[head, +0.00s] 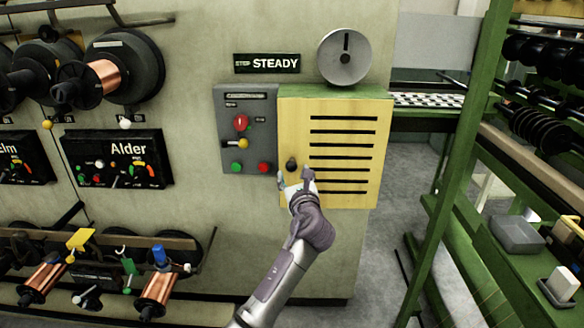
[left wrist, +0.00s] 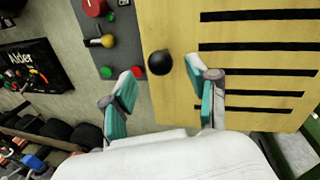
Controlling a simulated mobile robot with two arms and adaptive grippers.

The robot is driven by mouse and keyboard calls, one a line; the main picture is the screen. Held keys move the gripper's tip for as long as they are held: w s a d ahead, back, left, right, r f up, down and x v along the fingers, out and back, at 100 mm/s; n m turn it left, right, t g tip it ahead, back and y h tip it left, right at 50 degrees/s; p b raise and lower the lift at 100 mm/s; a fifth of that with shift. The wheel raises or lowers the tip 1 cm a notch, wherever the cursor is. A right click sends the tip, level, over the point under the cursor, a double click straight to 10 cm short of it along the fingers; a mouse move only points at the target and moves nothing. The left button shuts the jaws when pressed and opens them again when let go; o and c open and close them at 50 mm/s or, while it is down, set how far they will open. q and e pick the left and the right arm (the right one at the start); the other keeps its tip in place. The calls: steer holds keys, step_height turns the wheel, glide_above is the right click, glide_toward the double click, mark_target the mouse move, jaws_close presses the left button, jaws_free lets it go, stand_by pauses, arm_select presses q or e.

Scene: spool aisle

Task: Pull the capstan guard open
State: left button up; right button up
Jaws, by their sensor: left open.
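The capstan guard (head: 345,150) is a yellow panel with several black horizontal slots, mounted on the grey-green machine wall and looking shut. Its black round knob (head: 291,164) is at the panel's lower left. My left gripper (head: 294,178) is just below the knob in the head view. In the left wrist view the knob (left wrist: 160,63) lies beyond and between the open fingertips (left wrist: 160,75). The fingers do not appear to touch it; the exact gap is hard to tell. My right gripper is not in view.
A grey control box (head: 248,130) with a red knob, yellow-tipped lever and green and red buttons adjoins the guard's left side. A grey disc (head: 344,57) is above. Copper spools (head: 110,70) fill the left; a green rack (head: 450,180) stands right, past clear floor.

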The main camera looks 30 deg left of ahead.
mark_target(292, 170)
arm_select(q)
steer(key=x, duration=0.5)
steer(key=shift+w+a, duration=0.1)
jaws_close()
